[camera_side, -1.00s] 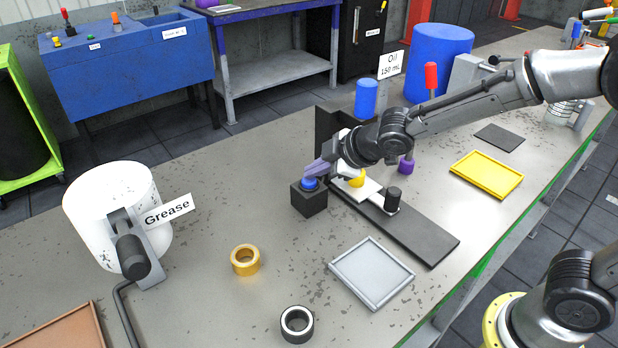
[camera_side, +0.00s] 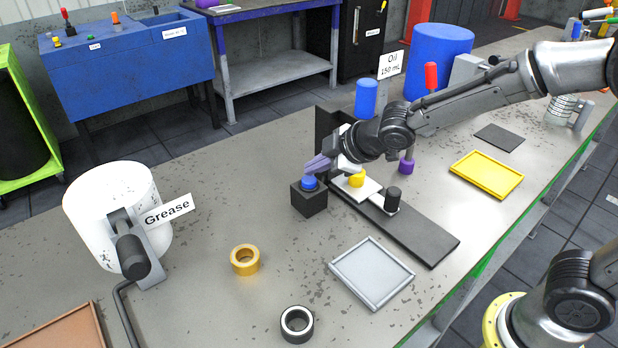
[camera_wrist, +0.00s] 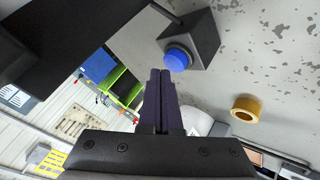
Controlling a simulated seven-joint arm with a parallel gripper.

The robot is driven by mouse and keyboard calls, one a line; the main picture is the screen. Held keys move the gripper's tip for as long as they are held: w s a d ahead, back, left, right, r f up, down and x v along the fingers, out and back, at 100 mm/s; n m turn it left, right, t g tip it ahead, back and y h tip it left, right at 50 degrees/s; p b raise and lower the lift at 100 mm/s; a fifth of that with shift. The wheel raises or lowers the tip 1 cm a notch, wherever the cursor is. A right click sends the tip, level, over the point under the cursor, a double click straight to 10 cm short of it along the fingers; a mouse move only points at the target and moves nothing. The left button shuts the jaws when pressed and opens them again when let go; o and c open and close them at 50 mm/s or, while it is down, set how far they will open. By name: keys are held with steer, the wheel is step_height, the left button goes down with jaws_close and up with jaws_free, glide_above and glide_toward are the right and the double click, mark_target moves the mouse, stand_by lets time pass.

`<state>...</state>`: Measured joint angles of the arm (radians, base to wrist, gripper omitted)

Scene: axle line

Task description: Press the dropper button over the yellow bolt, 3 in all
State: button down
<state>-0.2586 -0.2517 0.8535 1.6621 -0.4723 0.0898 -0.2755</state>
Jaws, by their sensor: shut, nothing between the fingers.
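The blue dropper button (camera_side: 309,183) sits on top of a black box (camera_side: 309,203) at the end of the dark rail. In the wrist view the button (camera_wrist: 179,59) shows just beyond and to the right of my fingertips. My gripper (camera_side: 310,169) is shut and empty, its purple fingers just above the button, apparently clear of it. The shut fingers (camera_wrist: 160,72) also show in the wrist view. The yellow bolt (camera_side: 356,180) sits on a white plate (camera_side: 371,191) right of the box, below my wrist. The dropper's outlet is hidden behind my arm.
A dark rail (camera_side: 425,238) runs to the right, with a black knob (camera_side: 393,195) on the white slide. A grey tray (camera_side: 371,274), a gold ring (camera_side: 245,260) and a black ring (camera_side: 297,324) lie in front. A dark upright panel (camera_side: 326,130) stands behind.

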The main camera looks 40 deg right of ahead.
mark_target(315, 180)
steer(key=shift+r, duration=0.25)
steer(key=shift+r, duration=2.5)
stand_by(0.8)
step_height(315, 180, up, 4)
steer(key=shift+f, duration=0.1)
stand_by(0.3)
steer(key=shift+f, duration=0.1)
steer(key=shift+f, duration=4.3)
steer(key=shift+f, duration=0.4)
